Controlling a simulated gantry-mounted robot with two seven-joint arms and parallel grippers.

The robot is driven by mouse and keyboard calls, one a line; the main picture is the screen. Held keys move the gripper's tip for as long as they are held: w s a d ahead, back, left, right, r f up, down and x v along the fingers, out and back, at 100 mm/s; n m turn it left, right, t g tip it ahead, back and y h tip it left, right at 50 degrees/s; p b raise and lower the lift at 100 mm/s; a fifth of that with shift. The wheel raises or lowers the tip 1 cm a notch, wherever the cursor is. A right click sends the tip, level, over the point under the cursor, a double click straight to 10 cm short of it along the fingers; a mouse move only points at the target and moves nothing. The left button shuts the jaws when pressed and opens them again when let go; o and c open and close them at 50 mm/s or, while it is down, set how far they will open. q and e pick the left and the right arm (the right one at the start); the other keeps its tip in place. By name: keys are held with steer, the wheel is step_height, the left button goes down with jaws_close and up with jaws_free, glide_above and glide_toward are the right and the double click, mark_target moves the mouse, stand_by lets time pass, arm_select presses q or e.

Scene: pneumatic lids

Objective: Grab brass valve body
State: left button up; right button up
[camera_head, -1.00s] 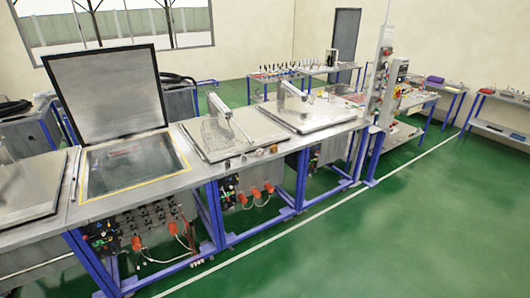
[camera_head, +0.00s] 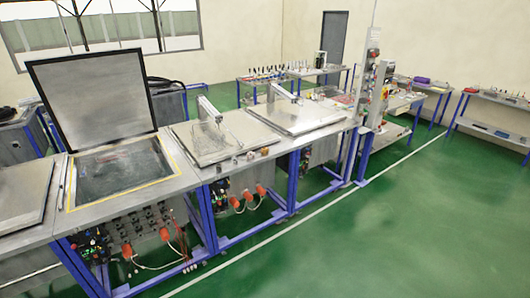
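Several small parts (camera_head: 250,155) lie near the front edge of the middle bench, in front of a closed flat lid (camera_head: 215,140). One of them may be the brass valve body, but they are too small to tell apart. Neither of my grippers shows in the head view.
On the left, a square lid (camera_head: 92,95) stands open over a yellow-edged recess (camera_head: 122,170). Another closed lid (camera_head: 297,114) lies further right. Benches with small items stand at the back and right. The green floor (camera_head: 400,230) in front is clear.

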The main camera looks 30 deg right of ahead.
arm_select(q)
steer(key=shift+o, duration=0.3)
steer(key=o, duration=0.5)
